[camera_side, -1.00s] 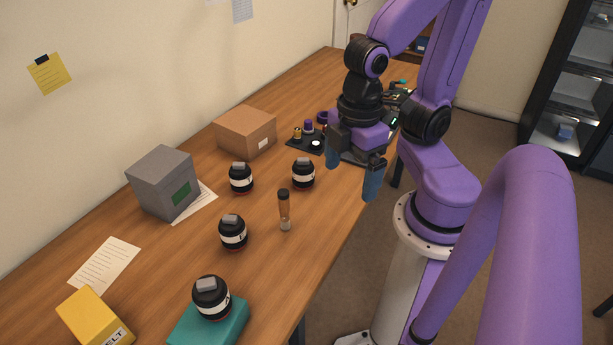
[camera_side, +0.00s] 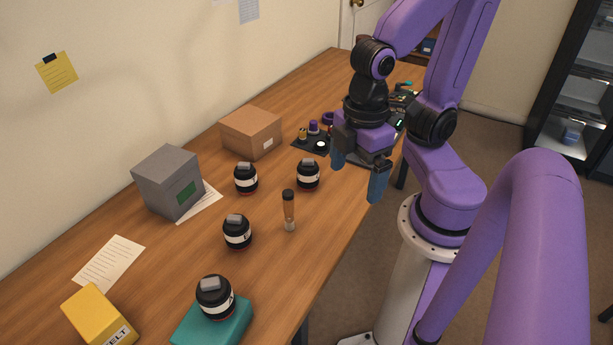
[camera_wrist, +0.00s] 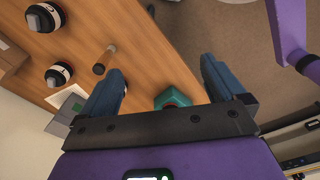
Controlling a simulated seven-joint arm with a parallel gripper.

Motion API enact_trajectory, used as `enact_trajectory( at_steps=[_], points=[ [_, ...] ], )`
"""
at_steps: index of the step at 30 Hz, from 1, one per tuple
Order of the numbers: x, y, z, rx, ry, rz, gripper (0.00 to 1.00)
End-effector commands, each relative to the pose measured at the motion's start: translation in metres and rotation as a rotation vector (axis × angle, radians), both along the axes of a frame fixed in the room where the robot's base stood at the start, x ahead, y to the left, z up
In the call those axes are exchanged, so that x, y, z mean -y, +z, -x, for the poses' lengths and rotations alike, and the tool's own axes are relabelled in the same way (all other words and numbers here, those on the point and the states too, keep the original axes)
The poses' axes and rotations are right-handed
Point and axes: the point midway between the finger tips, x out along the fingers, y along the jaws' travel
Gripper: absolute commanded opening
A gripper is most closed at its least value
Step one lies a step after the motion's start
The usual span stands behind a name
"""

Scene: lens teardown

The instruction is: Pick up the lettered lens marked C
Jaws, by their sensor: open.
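Several black lenses with white bands and grey tops stand on the wooden table in the side view. One is at the back left (camera_side: 246,178), one at the back right (camera_side: 307,175), one in the middle (camera_side: 237,231). Another lens (camera_side: 215,297) sits on a teal block (camera_side: 234,325) at the front. The letters on the bands are too small to read, so I cannot tell which is C. My gripper (camera_side: 358,170) is open and empty, above the table's right edge, apart from every lens. In the wrist view two lenses (camera_wrist: 45,17) (camera_wrist: 58,74) lie left of the open fingers (camera_wrist: 162,68).
A grey box (camera_side: 160,185), a cardboard box (camera_side: 250,130) and a yellow box (camera_side: 98,315) stand along the wall side. A dark mat (camera_side: 310,145) with small parts lies behind my gripper. Bare table lies front right of the cylinder.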

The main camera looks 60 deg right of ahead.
Motion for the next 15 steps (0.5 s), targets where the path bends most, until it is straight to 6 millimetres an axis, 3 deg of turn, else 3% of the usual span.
enact_trajectory(
  at_steps=[9,15],
  points=[
    [-0.001,0.004,0.0,0.001,0.0,-0.002,0.97],
    [-0.002,0.036,-0.001,0.005,0.0,-0.009,0.97]
  ],
)
